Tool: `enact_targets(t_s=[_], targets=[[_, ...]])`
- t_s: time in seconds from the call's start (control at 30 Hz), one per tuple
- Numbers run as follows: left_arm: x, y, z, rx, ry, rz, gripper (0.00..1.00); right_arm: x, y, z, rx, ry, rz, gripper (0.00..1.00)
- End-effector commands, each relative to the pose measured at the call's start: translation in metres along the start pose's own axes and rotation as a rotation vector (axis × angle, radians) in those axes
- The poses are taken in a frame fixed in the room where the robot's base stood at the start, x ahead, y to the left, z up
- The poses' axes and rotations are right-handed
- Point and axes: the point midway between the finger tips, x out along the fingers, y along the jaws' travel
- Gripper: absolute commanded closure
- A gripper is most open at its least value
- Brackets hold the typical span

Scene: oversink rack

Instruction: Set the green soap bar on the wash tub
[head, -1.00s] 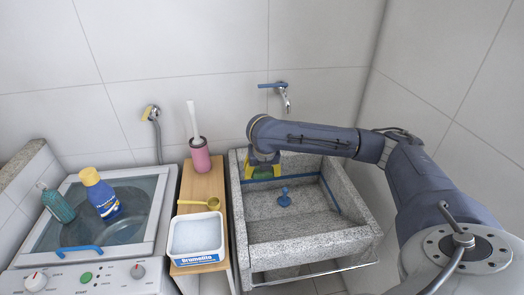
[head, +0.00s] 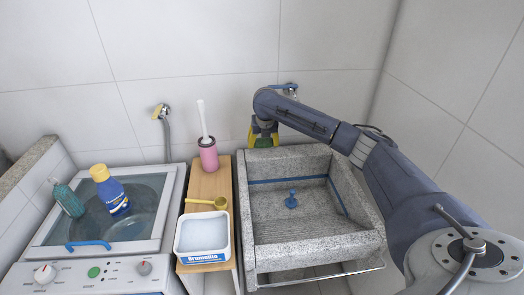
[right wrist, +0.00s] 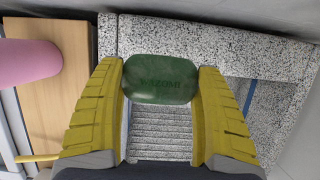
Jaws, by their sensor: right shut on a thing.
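The green soap bar (right wrist: 160,80) is between the yellow fingers of my right gripper (right wrist: 161,90), which are shut on its two ends. In the head view my right gripper (head: 263,138) is at the back left corner of the speckled grey wash tub (head: 310,252), with a bit of green soap (head: 263,143) showing between the fingers. The soap is held above the tub's back rim. The tub rim (right wrist: 230,62) also shows behind the soap in the right wrist view. My left gripper is not in view.
Left of the tub, a wooden stand (head: 207,184) holds a pink brush holder (head: 208,156), a yellow scoop (head: 210,203) and a white powder box (head: 202,236). A washer (head: 60,225) with two bottles stands further left. A blue tap handle (head: 286,86) is on the wall behind.

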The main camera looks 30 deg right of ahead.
Motion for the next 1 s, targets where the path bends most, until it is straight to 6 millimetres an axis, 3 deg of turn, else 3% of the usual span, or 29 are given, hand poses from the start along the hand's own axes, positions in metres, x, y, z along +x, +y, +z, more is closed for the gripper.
enact_targets(t_s=[0.23,0.57,1.0], targets=[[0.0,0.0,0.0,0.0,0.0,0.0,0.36,0.012,0.001,0.032,0.002,0.0,0.0,0.65],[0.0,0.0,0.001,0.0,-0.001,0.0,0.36,0.034,0.0,0.022,-0.001,0.001,0.0,0.65],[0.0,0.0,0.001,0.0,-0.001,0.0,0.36,0.077,0.0,0.008,0.002,0.001,0.0,0.65]])
